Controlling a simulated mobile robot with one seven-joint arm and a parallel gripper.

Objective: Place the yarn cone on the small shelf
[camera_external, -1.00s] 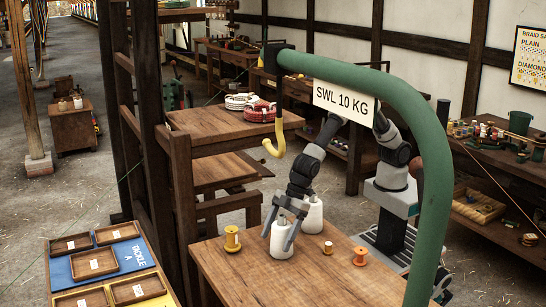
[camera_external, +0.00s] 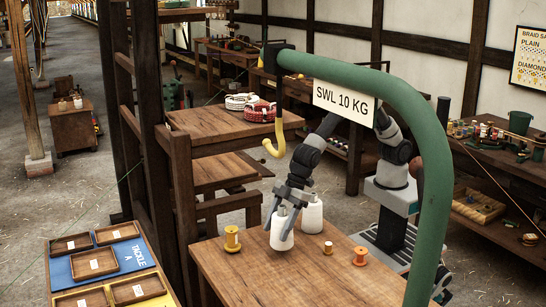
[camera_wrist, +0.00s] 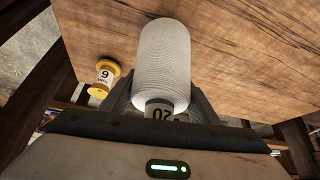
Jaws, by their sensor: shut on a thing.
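My gripper (camera_external: 283,218) is shut on a white yarn cone (camera_external: 282,239) and holds it upright, just above the table by its look. In the wrist view the cone (camera_wrist: 163,55) sits between the fingers, with a label reading 20 near its end. A second white cone (camera_external: 312,217) stands just behind and to the right on the table. Wooden shelf boards stand to the left: an upper one (camera_external: 215,132) bearing two rope coils and a lower one (camera_external: 215,173) that looks bare. I cannot tell which is the small shelf.
A green hoist arm (camera_external: 430,160) with a yellow hook (camera_external: 274,149) arches in front. Dark posts (camera_external: 150,120) flank the shelves.

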